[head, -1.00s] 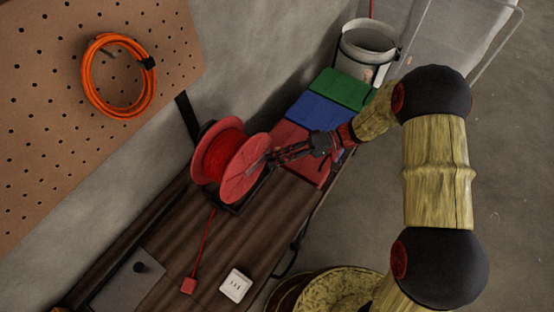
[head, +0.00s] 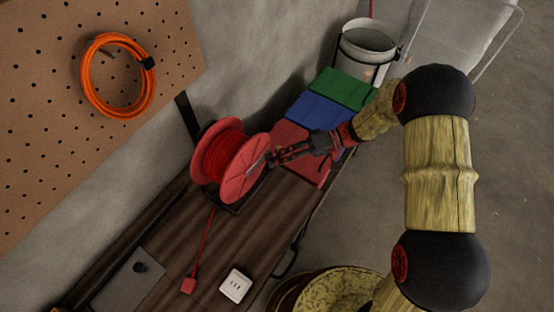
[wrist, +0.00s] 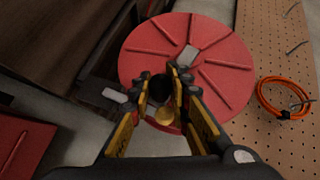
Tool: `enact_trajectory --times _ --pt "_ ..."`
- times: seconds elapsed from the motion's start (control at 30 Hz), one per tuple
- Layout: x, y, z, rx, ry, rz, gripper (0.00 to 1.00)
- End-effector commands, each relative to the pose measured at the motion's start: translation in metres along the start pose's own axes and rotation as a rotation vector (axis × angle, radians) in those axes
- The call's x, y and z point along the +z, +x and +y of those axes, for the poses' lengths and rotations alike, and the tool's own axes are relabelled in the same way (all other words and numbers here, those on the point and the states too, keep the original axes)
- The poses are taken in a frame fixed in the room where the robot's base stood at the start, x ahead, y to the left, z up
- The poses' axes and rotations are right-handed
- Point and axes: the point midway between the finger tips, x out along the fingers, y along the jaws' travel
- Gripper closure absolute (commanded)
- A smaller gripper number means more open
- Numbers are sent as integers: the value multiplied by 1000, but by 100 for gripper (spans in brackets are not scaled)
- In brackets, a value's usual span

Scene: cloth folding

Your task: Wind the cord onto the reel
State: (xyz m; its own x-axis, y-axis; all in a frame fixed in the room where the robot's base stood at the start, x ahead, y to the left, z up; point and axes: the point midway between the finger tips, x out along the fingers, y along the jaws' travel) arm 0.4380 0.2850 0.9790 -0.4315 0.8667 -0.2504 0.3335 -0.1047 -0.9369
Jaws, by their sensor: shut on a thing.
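The red reel (head: 243,172) stands on the dark wooden bench with red cord (head: 215,152) wound around its drum. A length of cord runs from the reel down the bench to a red plug (head: 188,286). In the wrist view the reel's ribbed red side disc (wrist: 215,82) faces me, with a grey crank piece (wrist: 187,57) on it. My gripper (head: 272,157) is at this side of the reel. In the wrist view its fingers (wrist: 163,88) are closed around the dark crank handle (wrist: 158,86), partly hidden between them.
A white outlet (head: 235,286) lies near the plug. Red, blue (head: 315,111) and green (head: 343,89) boxes line the bench behind my gripper. A white bucket (head: 366,45) stands beyond them. An orange coil (head: 90,85) hangs on the pegboard (head: 40,150).

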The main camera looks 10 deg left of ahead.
Motion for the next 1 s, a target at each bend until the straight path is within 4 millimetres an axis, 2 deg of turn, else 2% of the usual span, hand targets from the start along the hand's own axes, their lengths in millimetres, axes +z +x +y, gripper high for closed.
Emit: enact_trajectory --times 0.2,0.5,0.53,0.87,1.0 --pt "-4 -3 -8 69 -61 -2 100" --pt "-4 -4 -9 77 -67 -2 100" --pt "-4 -4 -9 77 -67 -2 81" --pt "-4 -4 -8 77 -66 -3 62" --pt "-4 -4 -8 77 -66 -3 62"
